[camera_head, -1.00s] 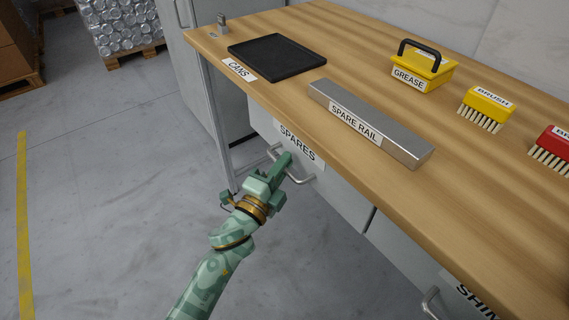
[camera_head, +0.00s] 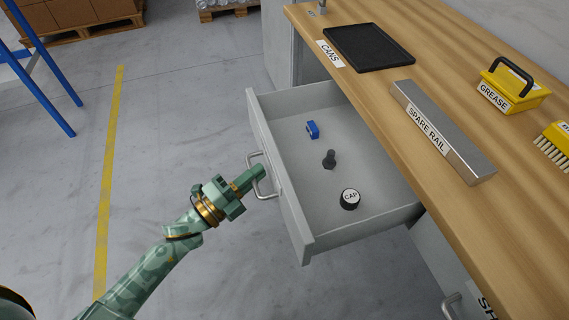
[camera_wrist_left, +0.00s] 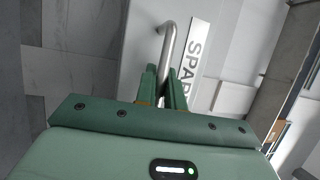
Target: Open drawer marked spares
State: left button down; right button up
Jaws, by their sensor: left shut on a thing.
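The spares drawer (camera_head: 318,215) is pulled out from under the wooden bench, its grey inside showing. In it lie a small blue part (camera_head: 312,130), a dark knob-like part (camera_head: 329,159) and a black part with a white top marked CAP (camera_head: 350,199). My left gripper (camera_head: 257,174) is shut on the drawer's metal handle (camera_head: 263,191). In the left wrist view the fingers (camera_wrist_left: 165,88) sit on either side of the handle bar (camera_wrist_left: 167,48), beside the white SPARES label (camera_wrist_left: 195,60). My right gripper is not in view.
On the bench (camera_head: 440,200) are a black tray (camera_head: 369,47), a metal spare rail (camera_head: 440,130), a yellow grease box (camera_head: 513,88) and a yellow brush (camera_head: 556,140). A blue frame (camera_head: 45,95) stands at the far left. The floor left of the drawer is clear.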

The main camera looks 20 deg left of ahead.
pick_arm(q)
jog(key=s+a, duration=0.4)
jog(key=a, duration=0.1)
jog(key=shift+a+p, duration=0.3)
jog(key=shift+f, duration=0.1)
jog(key=c, duration=1.5)
grip_release()
jog(key=shift+s, duration=0.15)
jog(key=p+v, duration=0.1)
jog(key=v, duration=1.5)
jog(key=shift+a, duration=0.1)
